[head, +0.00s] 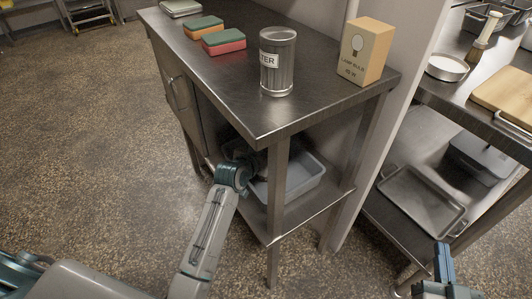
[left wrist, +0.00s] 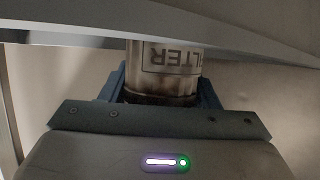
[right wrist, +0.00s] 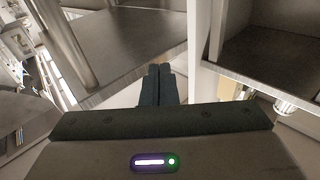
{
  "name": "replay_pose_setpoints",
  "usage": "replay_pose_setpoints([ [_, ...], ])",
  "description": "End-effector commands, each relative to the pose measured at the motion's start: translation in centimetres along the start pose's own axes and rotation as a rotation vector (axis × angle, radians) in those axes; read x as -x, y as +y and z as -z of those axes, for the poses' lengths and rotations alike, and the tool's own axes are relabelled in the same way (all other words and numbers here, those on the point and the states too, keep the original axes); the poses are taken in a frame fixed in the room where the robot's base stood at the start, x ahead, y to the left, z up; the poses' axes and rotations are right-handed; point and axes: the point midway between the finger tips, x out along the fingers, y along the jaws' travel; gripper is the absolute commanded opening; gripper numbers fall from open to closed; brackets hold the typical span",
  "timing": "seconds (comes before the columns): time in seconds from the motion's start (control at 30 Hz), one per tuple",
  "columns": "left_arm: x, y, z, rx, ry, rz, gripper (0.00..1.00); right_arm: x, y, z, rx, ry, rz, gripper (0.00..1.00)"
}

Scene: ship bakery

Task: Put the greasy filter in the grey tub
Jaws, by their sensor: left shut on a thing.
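The greasy filter (left wrist: 162,75) is a metal cylinder with an upside-down "FILTER" label and brown grime near its end. My left gripper (left wrist: 160,88) is shut on it in the left wrist view. In the head view my left arm reaches under the steel tabletop, and the table hides the gripper and filter. The grey tub (head: 307,180) sits on the lower shelf, just right of my left wrist and partly behind the front leg. Whether the filter is over the tub cannot be told. My right gripper (right wrist: 157,84) is shut and empty; it also shows at lower right in the head view (head: 444,262).
On the tabletop (head: 225,85) stand another filter canister (head: 277,75), a bulb box (head: 366,50) and sponges (head: 223,41). The table edge and front leg (head: 277,185) bound the shelf opening. A second steel table with a tray (head: 422,200) stands right.

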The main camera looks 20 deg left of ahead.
Motion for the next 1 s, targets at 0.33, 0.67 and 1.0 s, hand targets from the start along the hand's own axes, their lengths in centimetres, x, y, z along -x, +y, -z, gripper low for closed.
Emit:
replay_pose_setpoints([
  [0.33,-0.1,0.0,-0.2,0.0,0.0,0.0,0.61,0.0,0.0,0.0,0.0,0.001,0.0,0.0],
  [0.67,-0.1,0.0,-0.2,0.0,0.0,0.0,0.77,0.0,0.0,0.0,0.0,0.0,0.0,0.0],
  [1.0,3.6,0.0,0.2,-0.002,-0.001,0.001,0.77,1.5,-0.2,-3.4,-0.027,-0.2,-0.001,0.0],
])
